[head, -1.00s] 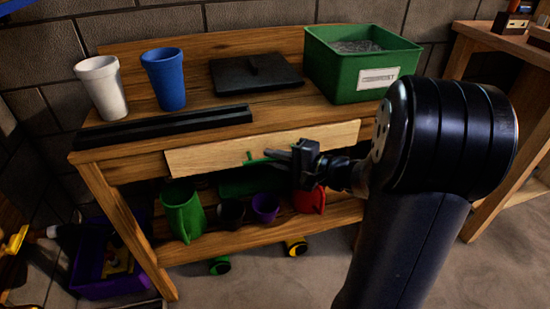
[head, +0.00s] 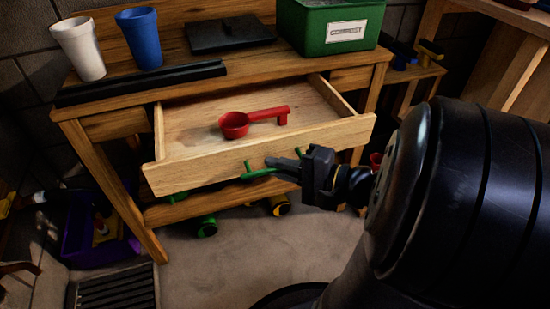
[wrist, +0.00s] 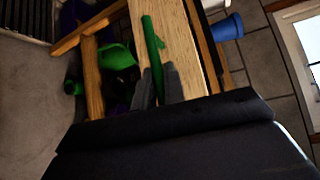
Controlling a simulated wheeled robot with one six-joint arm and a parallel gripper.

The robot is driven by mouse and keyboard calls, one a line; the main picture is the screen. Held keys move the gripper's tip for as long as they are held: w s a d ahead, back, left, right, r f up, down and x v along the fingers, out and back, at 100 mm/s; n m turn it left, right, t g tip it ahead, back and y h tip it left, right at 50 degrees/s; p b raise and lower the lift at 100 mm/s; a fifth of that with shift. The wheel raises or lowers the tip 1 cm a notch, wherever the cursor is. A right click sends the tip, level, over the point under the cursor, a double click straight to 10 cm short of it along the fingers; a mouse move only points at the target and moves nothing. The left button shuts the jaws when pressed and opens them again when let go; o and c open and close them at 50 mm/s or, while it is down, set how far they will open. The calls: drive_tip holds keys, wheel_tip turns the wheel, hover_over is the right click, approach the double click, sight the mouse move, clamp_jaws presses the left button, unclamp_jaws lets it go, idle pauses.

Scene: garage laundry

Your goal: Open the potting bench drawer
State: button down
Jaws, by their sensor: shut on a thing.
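The potting bench drawer (head: 190,178) is pulled well out of the wooden bench (head: 100,97) in the head view, and its inside shows. In the wrist view the green handle (wrist: 151,40) runs between the two grey fingers of my gripper (wrist: 157,84), against the wooden drawer front (wrist: 180,40).
A white cup (head: 80,50), a blue cup (head: 140,40), a dark tray (head: 228,32) and a green compost bin (head: 330,25) stand on the bench top. A purple crate (head: 80,230) is on the floor at left. Floor in front of the bench is clear.

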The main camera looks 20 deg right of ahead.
drive_tip(key=shift+s, duration=0.55)
drive_tip(key=c, duration=1.5)
unclamp_jaws()
drive_tip(key=shift+d, duration=0.15)
drive_tip(key=p+v, duration=0.2)
drive_tip(key=v, duration=0.8)
drive_tip(key=shift+s, duration=0.3)
drive_tip(key=shift+d, duration=0.1)
drive_tip(key=b+x, duration=0.2)
drive_tip(key=x, duration=0.8)
drive_tip(key=shift+w+a, duration=0.2)
drive_tip(key=shift+w, duration=0.1)
